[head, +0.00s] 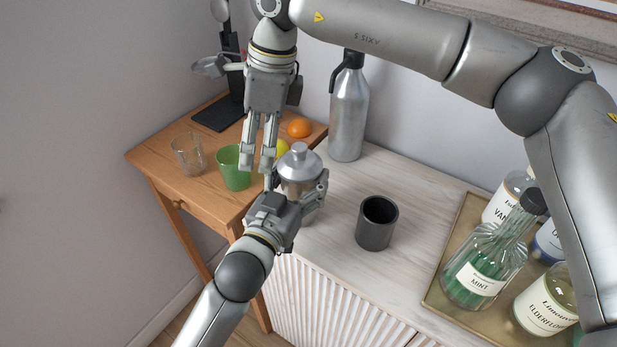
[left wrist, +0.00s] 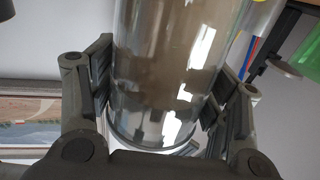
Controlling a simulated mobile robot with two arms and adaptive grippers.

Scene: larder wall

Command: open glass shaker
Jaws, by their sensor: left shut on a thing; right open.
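The glass shaker has a metal cap (head: 299,162) with a small knob on top, and the cap is seated on the glass body. My left gripper (head: 297,186) is shut on the shaker and holds it roughly upright by the body, near the edge between table and cabinet. In the left wrist view the clear glass body (left wrist: 168,75) lies between the two finger pads; the cap is not seen there. My right gripper (head: 258,165) is open and empty, pointing down just left of the cap and apart from it.
The wooden table holds a clear glass (head: 188,153), a green cup (head: 234,168), an orange (head: 299,127) and a yellow fruit (head: 281,149). On the cabinet stand a metal bottle (head: 348,112), a dark cup (head: 375,228) and a tray (head: 432,296) of bottles. Cabinet top around the dark cup is clear.

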